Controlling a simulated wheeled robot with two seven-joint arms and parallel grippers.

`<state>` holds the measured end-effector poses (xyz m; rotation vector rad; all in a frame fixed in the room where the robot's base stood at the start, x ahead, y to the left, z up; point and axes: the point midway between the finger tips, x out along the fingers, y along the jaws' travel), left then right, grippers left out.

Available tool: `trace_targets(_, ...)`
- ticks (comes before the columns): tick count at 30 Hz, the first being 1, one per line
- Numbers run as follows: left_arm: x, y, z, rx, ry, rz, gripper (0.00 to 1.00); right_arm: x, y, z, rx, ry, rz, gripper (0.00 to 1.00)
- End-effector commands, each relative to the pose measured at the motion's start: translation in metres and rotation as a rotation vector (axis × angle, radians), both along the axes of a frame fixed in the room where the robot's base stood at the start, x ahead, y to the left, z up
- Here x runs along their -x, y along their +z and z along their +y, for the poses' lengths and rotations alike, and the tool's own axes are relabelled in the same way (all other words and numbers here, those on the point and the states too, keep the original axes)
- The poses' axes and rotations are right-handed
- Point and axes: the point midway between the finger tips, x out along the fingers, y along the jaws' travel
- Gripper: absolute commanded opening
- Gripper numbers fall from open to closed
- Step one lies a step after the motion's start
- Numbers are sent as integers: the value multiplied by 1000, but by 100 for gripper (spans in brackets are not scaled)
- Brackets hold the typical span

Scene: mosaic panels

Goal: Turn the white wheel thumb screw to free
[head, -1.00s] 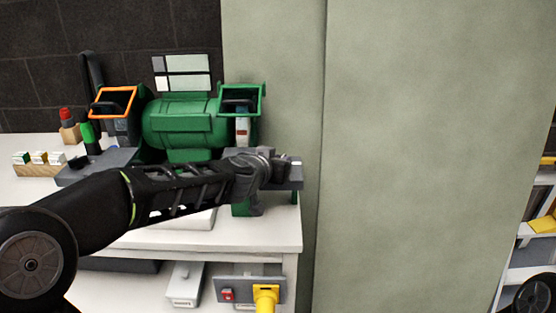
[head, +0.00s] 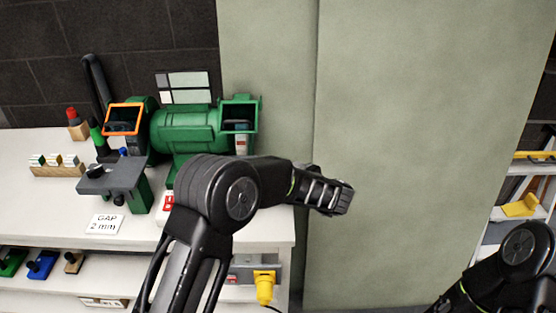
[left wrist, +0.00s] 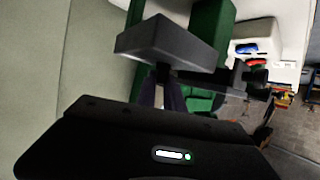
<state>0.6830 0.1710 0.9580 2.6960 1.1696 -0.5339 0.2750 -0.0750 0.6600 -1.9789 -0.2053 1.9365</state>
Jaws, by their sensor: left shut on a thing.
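The green bench grinder (head: 185,130) stands on the white bench. Its right green guard (head: 240,112) has a pale strip in its opening. The dark grey tool rest below that guard is hidden behind my arm in the head view. In the left wrist view a dark grey block (left wrist: 165,42), apparently this rest, lies just beyond my left gripper (left wrist: 160,95). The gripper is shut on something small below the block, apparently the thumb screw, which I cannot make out. My right arm shows at the lower right of the head view; its gripper is out of frame.
The other guard (head: 124,118) is orange-rimmed, with its own dark rest (head: 112,178). A "GAP 2 mm" card (head: 104,224) and red switch (head: 167,203) lie on the bench (head: 60,210). A tall grey-green panel (head: 420,150) stands close on the right.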

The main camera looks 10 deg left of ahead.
Motion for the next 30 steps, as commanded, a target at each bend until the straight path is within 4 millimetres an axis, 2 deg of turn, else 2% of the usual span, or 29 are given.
trace_targets(3,-2,0,-1,0,85,2,0,1,9,0,2,-1,4,48)
trace_targets(12,-2,-1,-1,0,214,2,0,3,15,-1,5,-2,8,48)
trace_targets(27,-2,-3,-1,1,235,5,0,3,15,-1,5,-2,8,48)
trace_targets(28,-2,-3,-1,1,234,4,15,3,15,-1,5,-2,8,48)
trace_targets(30,-2,-3,-1,1,234,4,21,3,15,-1,5,-2,8,48)
